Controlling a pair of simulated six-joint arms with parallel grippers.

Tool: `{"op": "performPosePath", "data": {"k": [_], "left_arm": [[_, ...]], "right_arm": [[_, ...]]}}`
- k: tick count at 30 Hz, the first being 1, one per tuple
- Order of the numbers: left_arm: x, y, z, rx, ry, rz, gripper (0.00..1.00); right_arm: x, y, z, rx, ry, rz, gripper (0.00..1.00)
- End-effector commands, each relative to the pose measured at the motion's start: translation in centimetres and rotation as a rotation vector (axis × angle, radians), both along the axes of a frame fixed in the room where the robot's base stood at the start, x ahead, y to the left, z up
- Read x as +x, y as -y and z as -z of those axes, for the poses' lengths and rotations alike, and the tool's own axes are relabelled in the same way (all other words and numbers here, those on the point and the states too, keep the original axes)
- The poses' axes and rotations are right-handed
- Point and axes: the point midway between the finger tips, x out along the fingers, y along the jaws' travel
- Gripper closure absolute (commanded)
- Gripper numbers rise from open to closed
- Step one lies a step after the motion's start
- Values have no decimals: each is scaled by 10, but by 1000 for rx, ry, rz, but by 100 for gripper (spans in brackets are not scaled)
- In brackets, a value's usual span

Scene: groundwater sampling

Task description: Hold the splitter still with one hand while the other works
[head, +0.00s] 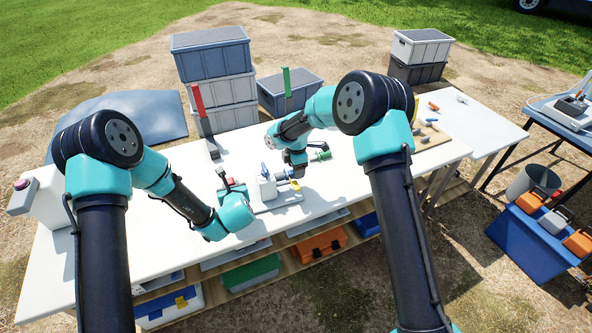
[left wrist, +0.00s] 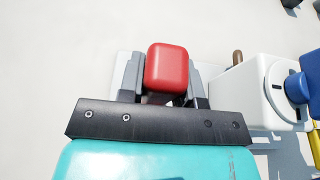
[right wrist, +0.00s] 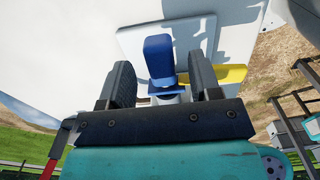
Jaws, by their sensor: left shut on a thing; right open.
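The splitter is a white block (head: 267,188) on a pale base plate (head: 290,198) near the table's front edge, with blue and yellow handles. In the left wrist view its white body (left wrist: 248,95) stands right of the jaws, with a blue knob (left wrist: 298,88) on it. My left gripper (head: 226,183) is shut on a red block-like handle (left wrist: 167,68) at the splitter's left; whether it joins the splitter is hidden. My right gripper (head: 294,172) is open above the splitter's right side. In the right wrist view the blue handle (right wrist: 159,57) shows between and beyond its fingers, with the yellow lever (right wrist: 225,74) to the right.
A green fitting (head: 321,155) lies right of my right gripper. Red (head: 198,98) and green (head: 286,82) upright markers stand behind. Stacked grey crates (head: 212,62) stand behind the table. A tan board (head: 430,138) with small tools lies at the right.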

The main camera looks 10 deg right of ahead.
Motion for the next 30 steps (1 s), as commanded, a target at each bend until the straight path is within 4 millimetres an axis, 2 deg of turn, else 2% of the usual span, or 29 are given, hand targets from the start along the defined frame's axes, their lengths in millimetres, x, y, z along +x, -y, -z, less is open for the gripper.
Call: {"op": "performPosePath", "data": {"k": [12,16,21,30], "left_arm": [[0,0,0,0,0,0,100],[0,0,0,0,0,0,100],[0,0,0,0,0,1,100],[0,0,0,1,0,1,100]], "right_arm": [[1,0,-76,2,7,1,41],[1,-1,-95,2,6,0,41],[1,-1,-107,2,5,0,41],[1,-1,-108,2,5,0,41]]}}
